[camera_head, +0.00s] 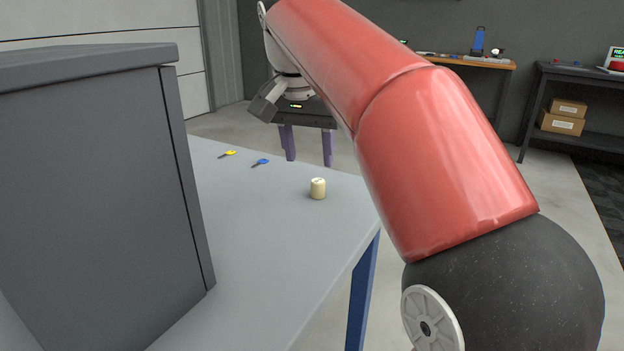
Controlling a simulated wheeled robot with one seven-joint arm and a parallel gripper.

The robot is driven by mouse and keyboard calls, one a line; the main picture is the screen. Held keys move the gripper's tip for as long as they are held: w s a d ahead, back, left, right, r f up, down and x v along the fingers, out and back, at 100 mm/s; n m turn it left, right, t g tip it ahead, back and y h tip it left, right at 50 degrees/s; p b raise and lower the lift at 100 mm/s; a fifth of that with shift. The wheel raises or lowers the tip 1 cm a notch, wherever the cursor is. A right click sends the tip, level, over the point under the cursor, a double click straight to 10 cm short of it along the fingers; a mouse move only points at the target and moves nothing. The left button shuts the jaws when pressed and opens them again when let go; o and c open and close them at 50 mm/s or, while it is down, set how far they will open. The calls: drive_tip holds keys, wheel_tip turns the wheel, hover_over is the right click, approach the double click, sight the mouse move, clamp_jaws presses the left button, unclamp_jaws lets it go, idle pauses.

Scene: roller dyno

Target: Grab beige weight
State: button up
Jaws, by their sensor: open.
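A large dark grey cabinet (95,200) fills the left of the table. A yellow key (228,154) and a blue key (261,162) lie behind the weight. The tabletop around the weight is clear.

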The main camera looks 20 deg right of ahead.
sight(317, 181)
drive_tip(key=x, duration=0.4)
drive_tip(key=d+b+x, duration=0.1)
drive_tip(key=x, duration=0.1)
drive_tip(key=shift+w+f, duration=0.1)
drive_tip(key=shift+f, duration=0.2)
drive_tip(key=c, duration=1.1)
drive_tip(key=shift+o, duration=0.2)
drive_tip(key=shift+r, duration=0.1)
